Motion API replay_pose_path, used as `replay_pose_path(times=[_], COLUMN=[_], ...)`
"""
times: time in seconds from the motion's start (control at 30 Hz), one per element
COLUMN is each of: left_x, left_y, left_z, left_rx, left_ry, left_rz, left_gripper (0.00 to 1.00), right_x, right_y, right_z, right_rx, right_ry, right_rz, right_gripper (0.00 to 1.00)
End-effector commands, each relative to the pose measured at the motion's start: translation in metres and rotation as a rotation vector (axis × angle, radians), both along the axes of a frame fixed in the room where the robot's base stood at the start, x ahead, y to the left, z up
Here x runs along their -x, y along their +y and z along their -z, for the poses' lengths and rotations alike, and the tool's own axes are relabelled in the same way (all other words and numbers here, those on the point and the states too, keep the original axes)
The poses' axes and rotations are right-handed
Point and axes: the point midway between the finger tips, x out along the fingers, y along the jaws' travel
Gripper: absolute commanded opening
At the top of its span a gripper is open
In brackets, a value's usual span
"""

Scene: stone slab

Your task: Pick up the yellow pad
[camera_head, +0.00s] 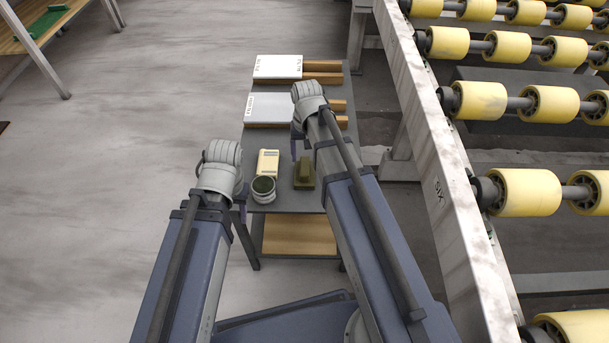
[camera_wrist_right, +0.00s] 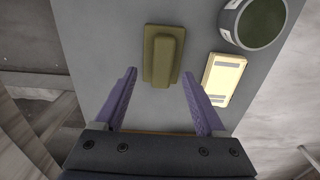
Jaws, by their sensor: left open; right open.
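A pale yellow flat pad (camera_head: 268,163) with darker markings lies on the near part of the grey table. In the right wrist view the pale yellow pad (camera_wrist_right: 223,80) is right of my right gripper, outside its fingers. An olive-yellow block with a raised grip (camera_head: 304,174) lies beside it. In the right wrist view the olive block (camera_wrist_right: 163,55) is ahead of my right gripper (camera_wrist_right: 159,73), in line with the gap between its fingers. The right gripper is open and nothing is gripped. My left gripper (camera_head: 222,172) is open left of the table, its fingers mostly hidden by its wrist.
White slabs on wooden blocks (camera_head: 278,67) occupy the far part of the grey table (camera_head: 285,200). A roller conveyor frame (camera_head: 440,160) blocks the right side.

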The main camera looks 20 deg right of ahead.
Motion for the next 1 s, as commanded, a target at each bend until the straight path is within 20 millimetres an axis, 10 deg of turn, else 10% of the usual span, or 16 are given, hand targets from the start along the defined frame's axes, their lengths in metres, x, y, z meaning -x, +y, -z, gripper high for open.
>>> replay_pose_path(times=[0.53, 1.0], left_x=[0.000, 0.000], left_y=[0.000, 0.000], left_z=[0.051, 0.051], left_rx=[-0.001, -0.001], left_ry=[0.000, 0.000], left_rz=[0.000, 0.000], left_gripper=[0.47, 0.47], right_x=[0.001, 0.001], right_y=[0.005, 0.004], right_z=[0.051, 0.051], right_rx=[0.000, 0.000], right_ry=[0.000, 0.000], right_rz=[0.000, 0.000], right_gripper=[0.72, 0.72])
